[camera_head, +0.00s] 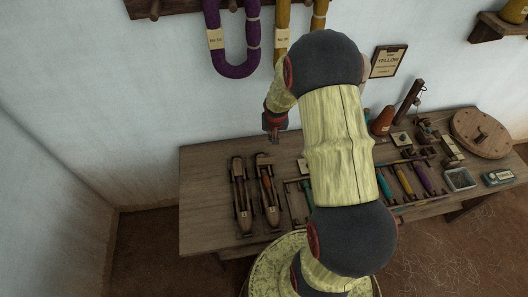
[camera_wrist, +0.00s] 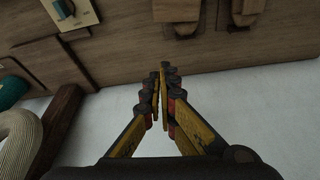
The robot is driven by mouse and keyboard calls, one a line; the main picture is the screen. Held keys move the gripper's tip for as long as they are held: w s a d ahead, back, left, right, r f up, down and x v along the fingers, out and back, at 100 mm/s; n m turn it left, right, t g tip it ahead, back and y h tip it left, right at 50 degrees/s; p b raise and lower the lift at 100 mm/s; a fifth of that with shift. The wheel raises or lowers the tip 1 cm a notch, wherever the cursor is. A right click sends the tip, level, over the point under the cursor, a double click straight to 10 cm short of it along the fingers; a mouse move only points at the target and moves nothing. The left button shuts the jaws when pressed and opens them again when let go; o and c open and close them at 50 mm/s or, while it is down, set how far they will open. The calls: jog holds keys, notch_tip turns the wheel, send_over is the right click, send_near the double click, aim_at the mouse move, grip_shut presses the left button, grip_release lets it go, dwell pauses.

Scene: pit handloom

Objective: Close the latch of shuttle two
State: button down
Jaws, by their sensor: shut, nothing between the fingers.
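Two dark wooden boat-shaped shuttles lie side by side on the table, the left shuttle (camera_head: 241,197) and the right shuttle (camera_head: 267,191). Each has a pale tag near its front end, with the number too small to read, so I cannot tell which is shuttle two. Their far ends show at the top of the wrist view, one near the middle (camera_wrist: 177,12) and one to its right (camera_wrist: 245,10). The latches are too small to tell open from shut. My gripper (camera_head: 274,136) is shut and empty, above the table's back edge behind the shuttles; its fingertips (camera_wrist: 160,82) meet in the wrist view.
The wooden table (camera_head: 208,215) is bare left of the shuttles. A rack with colored bobbins (camera_head: 403,180), an orange cone (camera_head: 383,121), a metal tray (camera_head: 459,180) and a round wooden disc (camera_head: 482,134) stand right. Purple yarn (camera_head: 234,58) hangs on the wall above.

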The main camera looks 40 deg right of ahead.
aim_at(267, 162)
jog(key=b+x, duration=0.3)
jog(key=x, duration=0.7)
jog(key=shift+f+b, duration=0.35)
jog(key=shift+s+a+r+b, duration=0.2)
jog(key=shift+s+a, duration=0.2)
jog(key=shift+s, duration=0.2)
jog(key=shift+s+a+r+b, duration=0.1)
jog(key=shift+s+a+b, duration=0.1)
jog(key=shift+s+a, duration=0.55)
jog(key=shift+s, duration=0.3)
